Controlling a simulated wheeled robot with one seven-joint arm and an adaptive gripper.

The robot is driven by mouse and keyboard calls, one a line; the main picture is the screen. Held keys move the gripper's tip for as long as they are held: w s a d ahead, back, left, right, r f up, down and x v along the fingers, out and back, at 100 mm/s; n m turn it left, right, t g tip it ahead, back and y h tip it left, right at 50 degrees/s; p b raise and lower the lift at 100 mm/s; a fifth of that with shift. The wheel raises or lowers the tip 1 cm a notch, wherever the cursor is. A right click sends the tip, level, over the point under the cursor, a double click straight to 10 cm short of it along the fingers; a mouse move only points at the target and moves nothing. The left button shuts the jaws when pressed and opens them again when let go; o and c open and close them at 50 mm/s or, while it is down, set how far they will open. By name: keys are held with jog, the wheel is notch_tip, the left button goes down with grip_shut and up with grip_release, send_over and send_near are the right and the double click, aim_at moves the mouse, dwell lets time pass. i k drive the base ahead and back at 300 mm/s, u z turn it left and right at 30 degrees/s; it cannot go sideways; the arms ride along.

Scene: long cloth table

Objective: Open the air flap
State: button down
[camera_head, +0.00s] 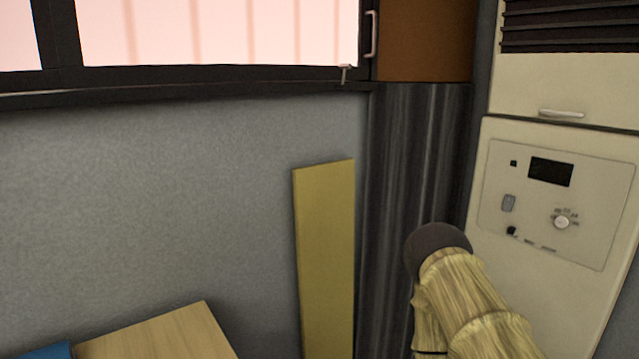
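I cannot tell for sure which part is the air flap. A cream panel (540,88) with a pale bar handle (561,114) sits at the upper right of a tall cream unit, directly below dark slatted louvres (570,28). The panel looks closed flush with the unit. Part of my arm, straw-coloured with a dark rounded end, rises from the bottom right in front of the unit's left side. It is below and left of the handle, and it does not appear to touch the panel. My gripper's fingers are not in view.
The unit's control plate (552,195) has a display and a knob. A yellow board (325,260) stands upright against the grey wall, beside a dark ribbed column (410,150). A window (210,35) spans the upper left. A wooden surface (165,338) is at the lower left.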

aim_at(602, 89)
jog(key=z, duration=1.3)
